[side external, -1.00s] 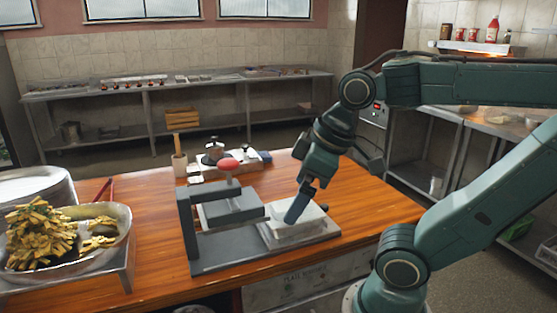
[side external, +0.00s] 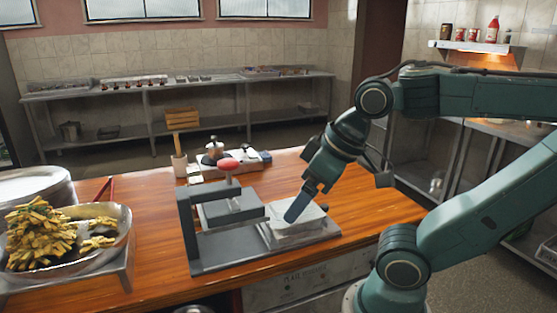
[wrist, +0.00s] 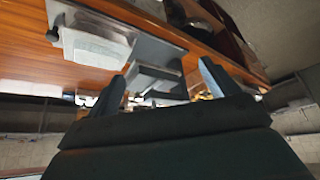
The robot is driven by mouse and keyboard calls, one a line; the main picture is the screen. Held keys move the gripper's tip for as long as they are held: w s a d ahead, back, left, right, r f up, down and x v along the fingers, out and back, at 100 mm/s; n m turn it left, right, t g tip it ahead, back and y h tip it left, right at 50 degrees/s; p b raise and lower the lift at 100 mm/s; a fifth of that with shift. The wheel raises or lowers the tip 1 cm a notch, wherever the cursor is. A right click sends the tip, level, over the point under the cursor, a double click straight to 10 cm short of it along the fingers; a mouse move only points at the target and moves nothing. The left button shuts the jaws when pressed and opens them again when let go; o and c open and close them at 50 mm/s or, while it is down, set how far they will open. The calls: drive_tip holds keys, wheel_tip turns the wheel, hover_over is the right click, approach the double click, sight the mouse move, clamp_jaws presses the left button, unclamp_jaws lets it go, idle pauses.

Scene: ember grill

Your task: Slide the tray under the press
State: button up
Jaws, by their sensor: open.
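The press (side external: 187,222) is a dark grey frame with a red knob, on a long grey base plate on the wooden counter. The tray (side external: 312,222) is a pale, low block on the right end of that plate, outside the press frame. In the side view my gripper (side external: 297,207) slants down at the tray, its fingers overlapping it; contact cannot be told. In the wrist view my gripper (wrist: 163,78) is open with nothing held, the pale tray (wrist: 95,42) is left of the fingers, and the grey press (wrist: 153,82) shows between them.
A metal dish of fries (side external: 115,262) stands on the counter at left, by stacked plates (side external: 35,183). A wooden-handled pot (side external: 179,165) and small items stand behind the press. The counter right of the base plate (side external: 370,205) is clear.

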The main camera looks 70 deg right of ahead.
drive_tip(key=shift+w+d+m, duration=0.2)
drive_tip(key=shift+d+m, duration=0.15)
drive_tip(key=shift+m, duration=0.05)
drive_tip(key=c, duration=0.7)
drive_tip(key=d+m, duration=0.1)
drive_tip(key=w+d+m+h, duration=0.1)
drive_tip(key=m, duration=0.1)
drive_tip(key=d+m+g, duration=0.1)
drive_tip(key=shift+w+d+f+m, duration=0.1)
drive_tip(key=shift+w+d+m, duration=0.15)
drive_tip(key=shift+d+m, duration=0.1)
drive_tip(key=c, duration=1.1)
drive_tip(key=w+d+f+m+g+h, duration=0.1)
drive_tip(key=d+m+g, duration=0.2)
drive_tip(key=d+m, duration=0.5)
drive_tip(key=shift+d+m+h, duration=0.2)
drive_tip(key=shift+m+h, duration=0.2)
drive_tip(key=shift+m, duration=0.25)
drive_tip(key=s+d+f+m+g, duration=0.1)
drive_tip(key=d+m+g, duration=0.1)
drive_tip(key=d+m, duration=0.4)
drive_tip(key=s+d+f+m+g, duration=0.2)
drive_tip(key=d+m, duration=0.3)
drive_tip(key=m, duration=0.3)
drive_tip(key=shift+s+d+f+g, duration=0.15)
drive_tip(key=shift+d+f+g, duration=0.15)
drive_tip(key=shift+d+g, duration=0.1)
